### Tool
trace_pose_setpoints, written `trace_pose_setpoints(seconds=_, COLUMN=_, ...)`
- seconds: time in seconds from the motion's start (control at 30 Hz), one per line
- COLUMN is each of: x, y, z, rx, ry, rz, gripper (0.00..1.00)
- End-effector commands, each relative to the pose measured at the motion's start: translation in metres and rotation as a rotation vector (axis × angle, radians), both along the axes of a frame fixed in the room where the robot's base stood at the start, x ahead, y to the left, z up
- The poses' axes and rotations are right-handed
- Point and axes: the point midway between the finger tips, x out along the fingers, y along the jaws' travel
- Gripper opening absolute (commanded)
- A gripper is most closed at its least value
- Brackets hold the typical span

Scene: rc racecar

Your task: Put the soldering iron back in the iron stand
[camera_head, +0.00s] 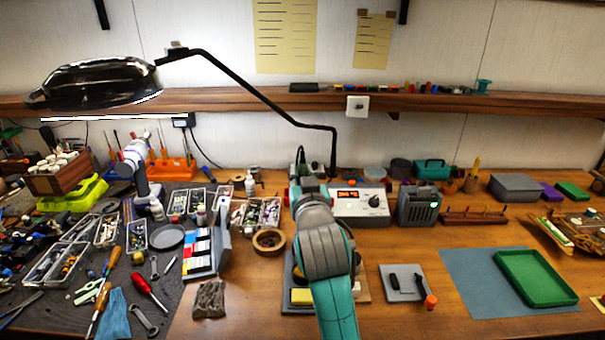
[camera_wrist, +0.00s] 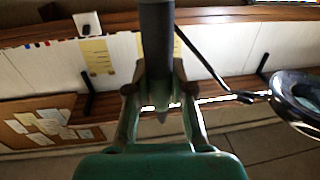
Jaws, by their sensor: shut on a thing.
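My gripper (camera_wrist: 159,82) is shut on a dark grey round handle (camera_wrist: 156,35), which looks like the soldering iron's. The handle runs up out of the wrist view, and a short tapered end shows between the fingers. In the head view my arm hides most of the gripper; a dark upright piece (camera_head: 300,158) shows just above it, probably part of the iron. A dark base with a yellow sponge (camera_head: 301,296), likely the iron stand, lies partly hidden behind my arm. I cannot see the stand's holder.
A soldering station (camera_head: 360,205) with a red display stands right of my arm, beside a grey unit (camera_head: 419,205). A tape roll (camera_head: 269,241) lies to the left. A green tray (camera_head: 535,278) rests on a blue mat (camera_head: 465,283). A black lamp arm (camera_head: 255,85) hangs above.

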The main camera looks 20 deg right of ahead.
Motion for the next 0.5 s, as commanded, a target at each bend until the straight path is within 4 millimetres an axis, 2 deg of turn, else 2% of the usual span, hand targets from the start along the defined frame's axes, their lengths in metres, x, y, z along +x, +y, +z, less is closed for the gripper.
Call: trace_pose_setpoints(seconds=0.5, x=0.0, y=0.0, z=-0.014, rx=-0.001, ry=0.001, rz=0.0, gripper=0.0)
